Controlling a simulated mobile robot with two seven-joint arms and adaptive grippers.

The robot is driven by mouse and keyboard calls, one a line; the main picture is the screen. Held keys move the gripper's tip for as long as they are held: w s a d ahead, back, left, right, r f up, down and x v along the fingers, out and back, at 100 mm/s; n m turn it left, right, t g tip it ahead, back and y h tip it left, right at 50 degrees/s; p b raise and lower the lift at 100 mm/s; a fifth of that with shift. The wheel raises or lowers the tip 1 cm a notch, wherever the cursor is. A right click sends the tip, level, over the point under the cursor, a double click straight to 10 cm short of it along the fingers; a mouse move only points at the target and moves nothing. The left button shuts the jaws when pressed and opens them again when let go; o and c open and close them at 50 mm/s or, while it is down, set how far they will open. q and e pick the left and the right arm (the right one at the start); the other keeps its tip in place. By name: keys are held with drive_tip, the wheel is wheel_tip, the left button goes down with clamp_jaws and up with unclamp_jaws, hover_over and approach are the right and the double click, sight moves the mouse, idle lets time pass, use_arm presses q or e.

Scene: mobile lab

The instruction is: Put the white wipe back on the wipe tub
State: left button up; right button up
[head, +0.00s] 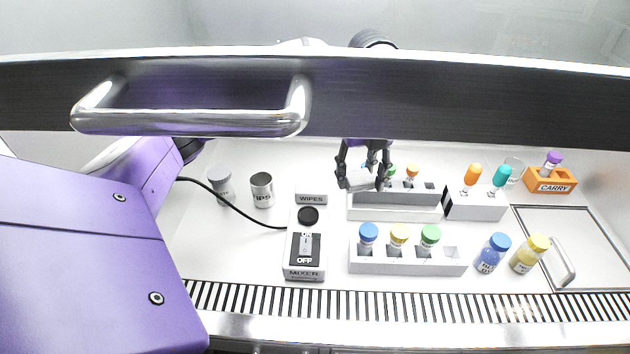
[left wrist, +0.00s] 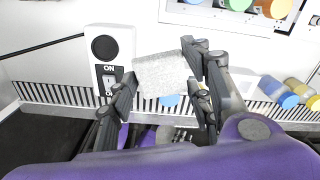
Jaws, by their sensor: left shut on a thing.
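My left gripper (head: 362,183) is shut on the white wipe (head: 359,180), a pale speckled block, in front of the rear rack. In the left wrist view the wipe (left wrist: 163,75) sits between the fingers of my left gripper (left wrist: 163,88). A grey plate marked WIPES (head: 311,198) stands just behind the mixer, left of the held wipe. How much of a tub lies behind or under that plate, I cannot tell. My right gripper is not in view.
The mixer (head: 304,262) stands in front of the plate, its black cable running left. A tips can (head: 262,191) and a grey-lidded pot (head: 220,187) stand left. A front rack (head: 360,264) holds capped vials. A dark sash bar with a handle (head: 190,122) crosses above.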

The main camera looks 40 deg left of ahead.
use_arm(q)
drive_tip(key=shift+w+a+n, duration=0.1)
drive_tip(key=shift+w+n, duration=0.1)
drive_tip(key=shift+n, duration=0.1)
drive_tip(key=shift+w+a, duration=0.1)
drive_tip(key=shift+a, duration=0.25)
drive_tip(key=w+a+f, duration=0.1)
drive_tip(key=a+f, duration=0.2)
drive_tip(key=a, duration=0.5)
hover_over(311, 192)
drive_tip(key=f, duration=0.6)
drive_tip(key=shift+d+p, duration=0.3)
drive_tip(key=shift+p, duration=0.05)
drive_tip(key=shift+a+f, duration=0.15)
drive_tip(key=shift+f, duration=0.8)
drive_tip(key=shift+a+f, duration=0.1)
drive_tip(key=shift+f, duration=0.8)
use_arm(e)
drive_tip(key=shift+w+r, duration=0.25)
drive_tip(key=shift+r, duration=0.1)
